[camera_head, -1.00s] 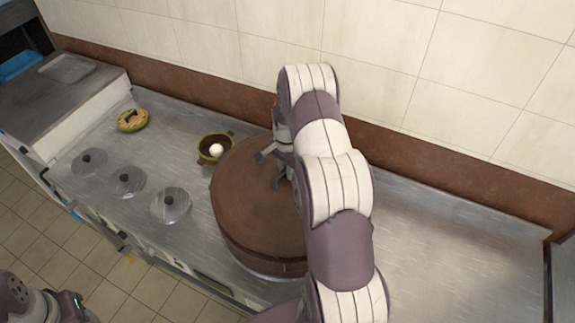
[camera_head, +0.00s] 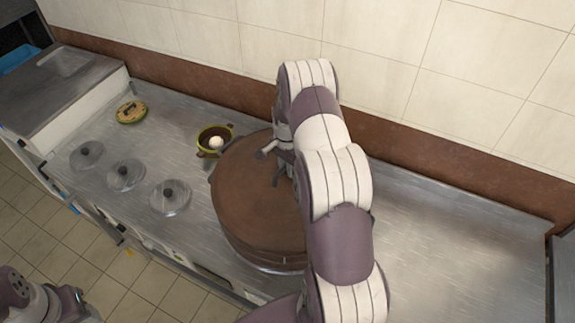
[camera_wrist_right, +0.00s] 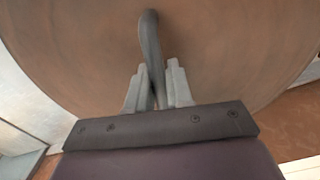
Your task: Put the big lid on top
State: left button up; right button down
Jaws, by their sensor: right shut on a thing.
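The big lid (camera_head: 252,185) is a wide, round, brown disc at the middle of the counter in the head view. It covers the top of a large brown pot (camera_head: 258,248); I cannot tell whether it rests fully on the rim. My right gripper (camera_head: 270,165) reaches in over the lid, and its arm hides the lid's right part. In the right wrist view the gripper (camera_wrist_right: 157,92) is shut on the lid's dark handle (camera_wrist_right: 151,45), with the lid's brown surface (camera_wrist_right: 80,50) behind it. My left arm shows at the lower left; its gripper is out of view.
Several small round metal lids, including one with a black knob (camera_head: 170,197), sit in the counter's left part. A small green pot (camera_head: 214,138) with a white ball stands behind the big pot. A greenish-yellow lid (camera_head: 131,112) lies farther left. The counter at right (camera_head: 450,240) is clear.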

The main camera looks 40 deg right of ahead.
jog(key=shift+f+b, duration=0.45)
jog(key=shift+f, duration=0.1)
dwell(0.8)
jog(key=c, duration=1.4)
grip_release()
jog(key=shift+o, duration=0.5)
notch_tip(320, 180, up, 11)
jog(key=p, duration=0.7)
jog(key=shift+p, duration=0.3)
